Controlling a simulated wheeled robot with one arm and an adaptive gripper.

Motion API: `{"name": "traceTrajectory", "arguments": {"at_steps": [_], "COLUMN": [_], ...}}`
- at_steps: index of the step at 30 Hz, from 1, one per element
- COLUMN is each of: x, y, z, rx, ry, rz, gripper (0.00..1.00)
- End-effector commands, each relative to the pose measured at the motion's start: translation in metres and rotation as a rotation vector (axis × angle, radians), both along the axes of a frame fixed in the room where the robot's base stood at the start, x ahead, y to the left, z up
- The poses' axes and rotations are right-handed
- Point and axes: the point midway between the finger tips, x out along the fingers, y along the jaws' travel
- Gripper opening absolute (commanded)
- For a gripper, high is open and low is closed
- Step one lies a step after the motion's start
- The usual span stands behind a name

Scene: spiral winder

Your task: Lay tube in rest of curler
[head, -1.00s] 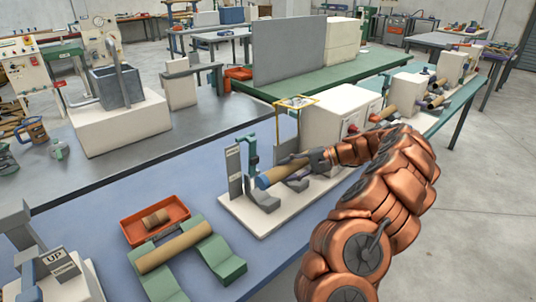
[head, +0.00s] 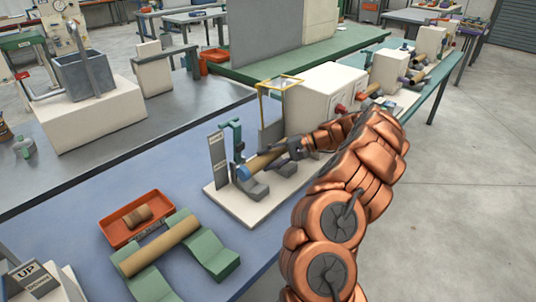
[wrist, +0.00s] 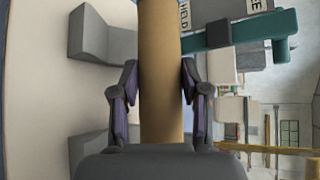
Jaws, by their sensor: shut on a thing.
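My gripper (head: 290,150) is shut on a brown cardboard tube (head: 265,160) with a blue end. In the wrist view the tube (wrist: 160,60) runs lengthwise between the two fingers. The curler's pale base (head: 240,208) carries a grey rest (head: 254,186) with angled sides, a teal post (head: 236,145) and an upright grey plate (head: 217,160). The tube is over the rest, with its blue end near the teal post. In the wrist view the grey rest pieces (wrist: 105,38) lie left of the tube. I cannot tell whether the tube touches the rest.
A white machine box (head: 318,100) stands behind my gripper. A second brown tube (head: 160,247) lies across green cradles (head: 215,255) at the front left, beside an orange tray (head: 112,230) holding a short roll. Blue bench top is clear between cradles and curler.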

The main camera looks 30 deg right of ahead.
Motion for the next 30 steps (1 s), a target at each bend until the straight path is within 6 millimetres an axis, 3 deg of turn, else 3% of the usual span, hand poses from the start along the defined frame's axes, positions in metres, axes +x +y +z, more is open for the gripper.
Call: {"name": "traceTrajectory", "arguments": {"at_steps": [13,26,27,30], "x": [0.0,0.0,0.0,0.0], "y": [-0.001,-0.001,-0.001,-0.001], "z": [-0.045,-0.052,-0.052,-0.052], "rx": [0.0,0.0,0.0,0.0], "ry": [-0.002,-0.002,-0.002,-0.002], "rz": [-0.002,-0.002,-0.002,-0.002], "gripper": [0.11,0.11,0.46,0.57]}}
